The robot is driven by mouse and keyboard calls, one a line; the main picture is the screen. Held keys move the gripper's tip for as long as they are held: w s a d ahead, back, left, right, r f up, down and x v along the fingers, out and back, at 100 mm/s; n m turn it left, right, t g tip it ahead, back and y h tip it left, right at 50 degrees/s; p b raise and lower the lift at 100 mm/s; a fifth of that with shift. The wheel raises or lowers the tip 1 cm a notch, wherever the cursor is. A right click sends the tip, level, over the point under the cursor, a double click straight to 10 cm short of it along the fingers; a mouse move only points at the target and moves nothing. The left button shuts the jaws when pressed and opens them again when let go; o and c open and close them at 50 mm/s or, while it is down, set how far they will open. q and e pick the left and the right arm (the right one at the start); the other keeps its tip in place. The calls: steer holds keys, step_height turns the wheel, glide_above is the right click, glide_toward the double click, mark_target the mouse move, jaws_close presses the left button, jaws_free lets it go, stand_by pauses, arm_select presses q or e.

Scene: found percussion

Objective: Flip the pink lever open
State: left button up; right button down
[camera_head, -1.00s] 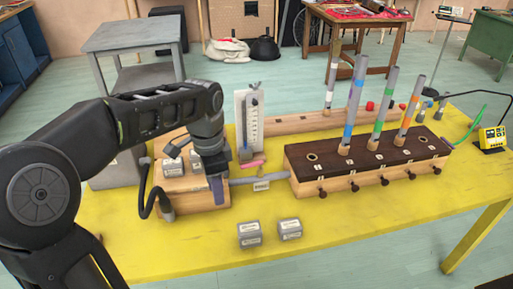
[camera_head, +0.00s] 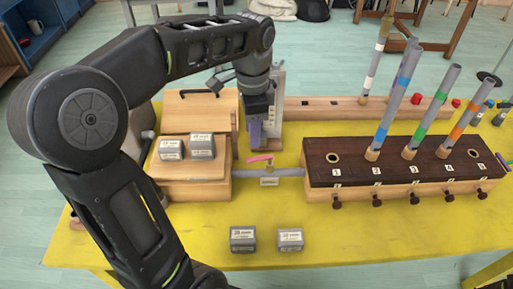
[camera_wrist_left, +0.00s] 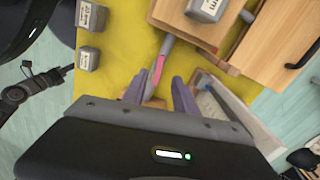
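The pink lever (camera_head: 260,158) sits on a small brass valve on the grey pipe (camera_head: 283,172) between the wooden box and the dark-topped wooden chest. My right gripper is not in view.
The wooden box (camera_head: 200,190) with two grey weights on top stands left of the lever. A white gauge board (camera_head: 275,105) is close behind my gripper. The chest (camera_head: 400,165) holds upright tubes. Two grey weights (camera_head: 243,238) (camera_head: 290,239) lie in front.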

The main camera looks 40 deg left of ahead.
mark_target(253, 158)
arm_select(q)
steer(key=shift+f, duration=0.1)
step_height(253, 158, down, 8)
steer(key=shift+r, duration=0.15)
stand_by(0.4)
steer(key=shift+c, duration=0.5)
jaws_close()
